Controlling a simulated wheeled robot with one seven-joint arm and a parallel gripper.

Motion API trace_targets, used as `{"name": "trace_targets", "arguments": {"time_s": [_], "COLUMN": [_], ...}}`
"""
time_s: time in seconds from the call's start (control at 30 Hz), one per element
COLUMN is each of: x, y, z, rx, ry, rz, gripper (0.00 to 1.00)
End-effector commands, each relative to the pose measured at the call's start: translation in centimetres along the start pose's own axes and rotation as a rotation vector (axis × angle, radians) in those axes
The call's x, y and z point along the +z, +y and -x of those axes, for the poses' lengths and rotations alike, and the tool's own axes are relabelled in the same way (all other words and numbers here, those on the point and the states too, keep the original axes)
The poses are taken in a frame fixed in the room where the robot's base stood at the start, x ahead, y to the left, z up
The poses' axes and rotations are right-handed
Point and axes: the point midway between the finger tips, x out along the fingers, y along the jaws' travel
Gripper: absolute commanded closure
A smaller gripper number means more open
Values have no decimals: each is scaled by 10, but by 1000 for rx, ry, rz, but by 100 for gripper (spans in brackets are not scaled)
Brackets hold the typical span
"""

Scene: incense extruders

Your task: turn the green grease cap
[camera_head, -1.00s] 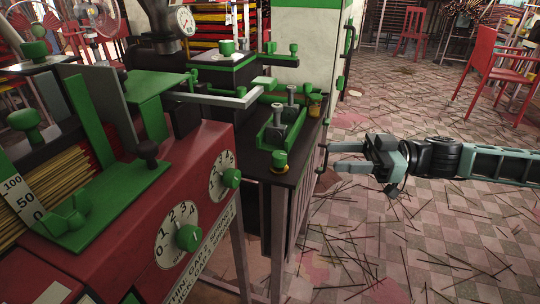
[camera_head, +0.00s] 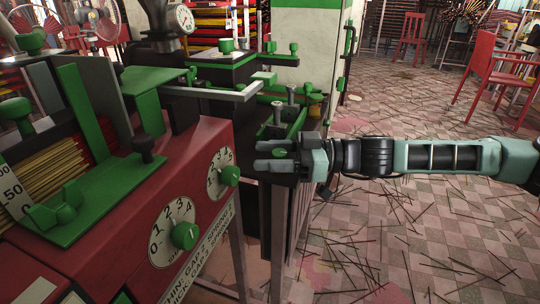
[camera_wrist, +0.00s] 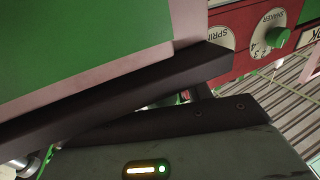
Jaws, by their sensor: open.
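My gripper (camera_head: 272,155) is open at the near end of the dark side stand, its two fingers pointing left. The green grease cap (camera_head: 279,153) on that stand is mostly hidden by my gripper in the head view. Only a bit of green shows between the fingers, and I cannot tell whether they touch it. In the wrist view, dark parts cross the middle and the cap cannot be clearly made out.
The red machine (camera_head: 130,215) stands at left, with two numbered dials and green knobs (camera_head: 185,236). One green knob (camera_wrist: 283,37) also shows in the wrist view. A green tray (camera_head: 297,122) lies behind my gripper. Sticks litter the tiled floor (camera_head: 400,230) at right.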

Motion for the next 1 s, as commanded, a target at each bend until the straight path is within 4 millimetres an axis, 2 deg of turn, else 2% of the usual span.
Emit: {"name": "trace_targets", "arguments": {"time_s": [0.17,0.2,0.33,0.37,0.67,1.0], "x": [0,0,0,0,0,0], "y": [0,0,0,0,0,2], "z": [0,0,0,0,0,1], "rx": [0,0,0,0,22,214], "ry": [0,0,0,0,2,5], "rz": [0,0,0,0,0,1], "gripper": [51,56,93,96,96,96]}}
